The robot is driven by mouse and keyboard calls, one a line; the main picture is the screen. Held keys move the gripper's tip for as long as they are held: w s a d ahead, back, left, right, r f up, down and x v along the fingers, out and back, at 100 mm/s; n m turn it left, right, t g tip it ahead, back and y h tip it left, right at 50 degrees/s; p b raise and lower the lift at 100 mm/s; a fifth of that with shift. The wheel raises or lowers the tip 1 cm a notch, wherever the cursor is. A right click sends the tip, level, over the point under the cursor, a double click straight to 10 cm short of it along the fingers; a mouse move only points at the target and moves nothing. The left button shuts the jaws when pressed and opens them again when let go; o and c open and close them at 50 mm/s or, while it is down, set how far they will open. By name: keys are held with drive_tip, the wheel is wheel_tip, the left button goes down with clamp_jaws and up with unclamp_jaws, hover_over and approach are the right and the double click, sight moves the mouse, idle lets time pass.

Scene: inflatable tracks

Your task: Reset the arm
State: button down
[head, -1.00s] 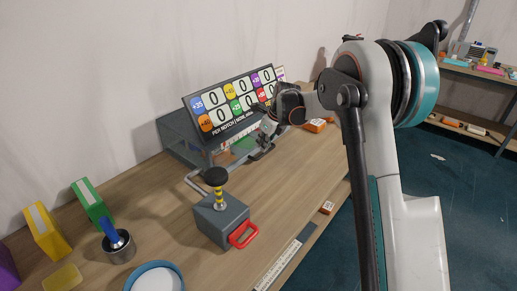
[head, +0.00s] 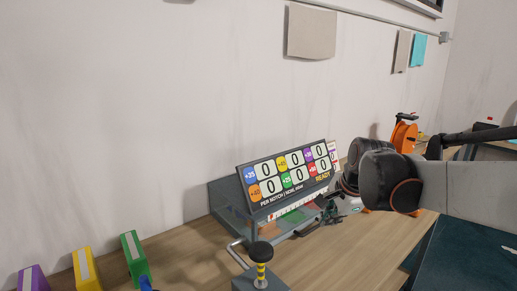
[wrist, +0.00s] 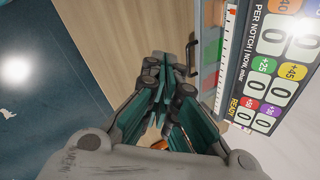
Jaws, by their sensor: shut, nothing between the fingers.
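My arm reaches in from the right in the head view, its thick dark wrist joint beside the scoreboard. My gripper (head: 333,213) is at the front right of the scoreboard device, small and partly hidden by the wrist. In the wrist view my gripper (wrist: 166,80) shows its dark and teal fingers together, with nothing held. The fingers are over the wooden table (wrist: 115,45), next to the device's dark handle (wrist: 193,55). I cannot tell whether they touch it.
The scoreboard (head: 288,178) shows zeros and READY. A black-knobbed post (head: 262,262) stands on a grey box in front. Yellow (head: 87,270), green (head: 134,257) and purple (head: 32,280) blocks stand at left. An orange object (head: 404,133) is behind my arm.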

drive_tip(key=s+f+n+t, duration=0.1)
drive_tip(key=s+f+n, duration=0.1)
drive_tip(key=s+n, duration=0.5)
drive_tip(key=s+f+n+t+h, duration=0.1)
drive_tip(key=s+n, duration=0.7)
drive_tip(key=s, duration=0.9)
drive_tip(key=shift+d+f, duration=0.35)
drive_tip(key=shift+d, duration=0.05)
